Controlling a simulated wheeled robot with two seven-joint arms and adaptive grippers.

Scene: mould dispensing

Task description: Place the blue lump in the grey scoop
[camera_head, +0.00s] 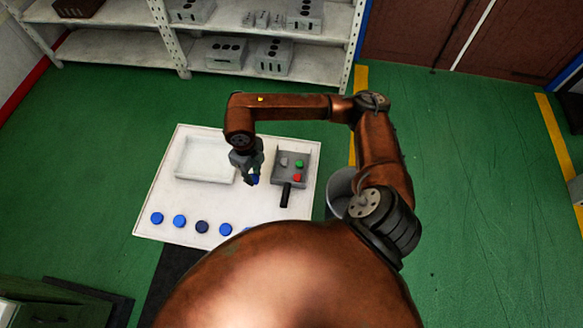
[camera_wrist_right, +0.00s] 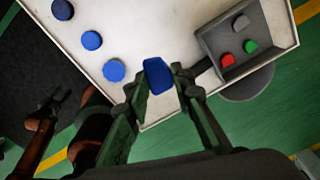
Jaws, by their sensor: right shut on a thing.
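My right gripper (camera_head: 252,177) is shut on the blue lump (camera_head: 256,181) and holds it above the white table, left of the grey scoop. In the right wrist view the blue lump (camera_wrist_right: 158,75) sits between the fingertips of the gripper (camera_wrist_right: 160,88). The grey scoop (camera_head: 281,174) lies on the right part of the table with its black handle (camera_head: 286,195) toward the front. A grey lump (camera_head: 284,162), a green lump (camera_head: 299,163) and a red lump (camera_head: 297,178) lie in it.
A white tray (camera_head: 206,178) lies at the table's back left. Several blue discs (camera_head: 180,221) stand in a row along the front edge of the white table (camera_head: 168,190). A grey bucket (camera_head: 340,184) stands right of the table. Shelves (camera_head: 235,78) with grey boxes are behind.

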